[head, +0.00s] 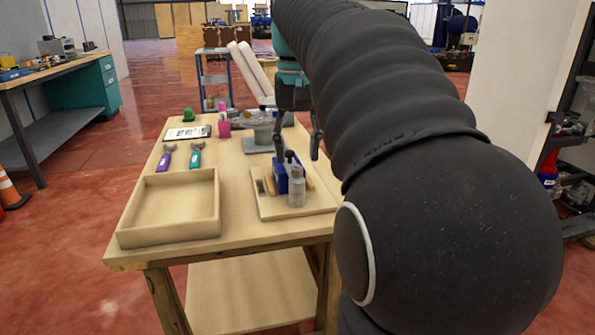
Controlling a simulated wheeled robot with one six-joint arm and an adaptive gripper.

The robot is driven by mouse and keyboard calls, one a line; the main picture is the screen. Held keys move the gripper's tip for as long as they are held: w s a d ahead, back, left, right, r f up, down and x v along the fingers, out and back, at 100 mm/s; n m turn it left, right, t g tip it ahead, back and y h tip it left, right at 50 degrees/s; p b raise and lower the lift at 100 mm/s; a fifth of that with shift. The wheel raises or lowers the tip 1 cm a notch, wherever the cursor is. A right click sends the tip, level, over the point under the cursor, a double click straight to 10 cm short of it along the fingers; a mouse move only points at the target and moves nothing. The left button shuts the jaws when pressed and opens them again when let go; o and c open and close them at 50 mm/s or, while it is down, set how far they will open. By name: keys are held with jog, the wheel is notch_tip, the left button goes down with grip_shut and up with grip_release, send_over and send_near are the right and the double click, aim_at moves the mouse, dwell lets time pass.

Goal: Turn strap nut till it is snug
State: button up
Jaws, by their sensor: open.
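My gripper (297,143) hangs over the right side of the wooden table with its dark fingers apart. I see nothing between them. It is above and behind a blue holder with clear bottles. A grey metal assembly (258,146) on a flat base stands just left of the gripper, partly hidden by it. I cannot make out the strap nut at this size. A purple wrench-like tool (165,158) and a teal one (195,156) lie apart on the left of the table.
An empty shallow wooden tray (130,237) sits at the table's front left. A board (274,212) bears the blue holder (281,178) and a bottle (297,193). Pink (223,128) and green (188,115) pieces stand farther back. My arm hides the table's right side.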

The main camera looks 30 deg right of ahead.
aim_at(298, 170)
jog(key=shift+f, duration=1.75)
grip_shut()
